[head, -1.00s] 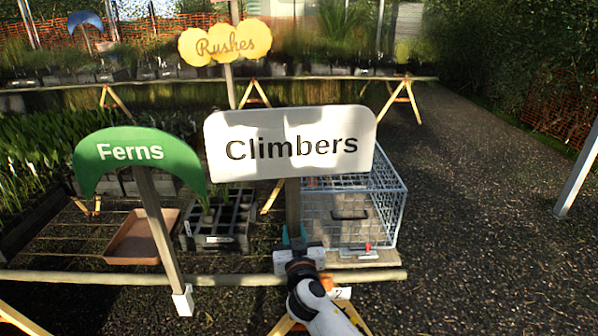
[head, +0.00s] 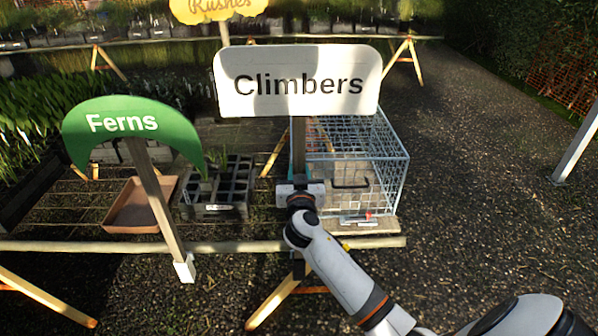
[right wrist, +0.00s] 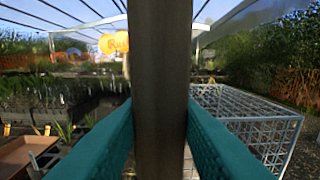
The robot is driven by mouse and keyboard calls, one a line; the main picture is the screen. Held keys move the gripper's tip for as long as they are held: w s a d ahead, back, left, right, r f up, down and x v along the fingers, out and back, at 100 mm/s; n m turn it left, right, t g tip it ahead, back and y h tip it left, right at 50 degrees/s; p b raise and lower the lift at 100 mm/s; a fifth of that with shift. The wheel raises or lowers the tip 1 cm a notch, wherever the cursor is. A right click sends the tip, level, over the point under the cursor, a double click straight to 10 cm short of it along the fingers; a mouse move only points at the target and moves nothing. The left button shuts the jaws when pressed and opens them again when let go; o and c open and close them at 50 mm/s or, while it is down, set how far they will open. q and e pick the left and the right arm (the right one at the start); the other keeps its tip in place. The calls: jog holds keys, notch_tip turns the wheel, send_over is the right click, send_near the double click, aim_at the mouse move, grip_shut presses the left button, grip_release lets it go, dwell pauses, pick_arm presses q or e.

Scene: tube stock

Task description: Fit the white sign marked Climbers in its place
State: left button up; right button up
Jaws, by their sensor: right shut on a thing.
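The white Climbers sign (head: 297,83) is upright in the head view, its lettering facing me. My right gripper (head: 300,186) is shut on its dark post (head: 299,145), below the board. In the right wrist view the post (right wrist: 160,90) stands between the two teal fingers (right wrist: 160,130), which press on both sides. A dark piece (head: 298,266) shows below the gripper in front of the bench rail; it may be the post's lower end. My arm hides the area right of it, so I cannot see a socket there. My left gripper is out of view.
A wire cage (head: 385,165) sits close behind the Climbers post. A tray (head: 140,207) and a black pot crate (head: 218,185) lie left. Right is open gravel.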

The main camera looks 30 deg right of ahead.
jog(key=shift+r, duration=0.2)
dwell(0.7)
jog(key=shift+f+b, duration=0.1)
jog(key=shift+b, duration=0.2)
jog(key=shift+f+b, duration=0.75)
jog(key=shift+b, duration=0.2)
jog(key=shift+f, duration=0.15)
jog(key=shift+f+b, duration=1.4)
jog(key=shift+b, duration=0.4)
jog(key=shift+f, duration=0.15)
jog(key=shift+f+b, duration=1.35)
jog(key=shift+b, duration=0.4)
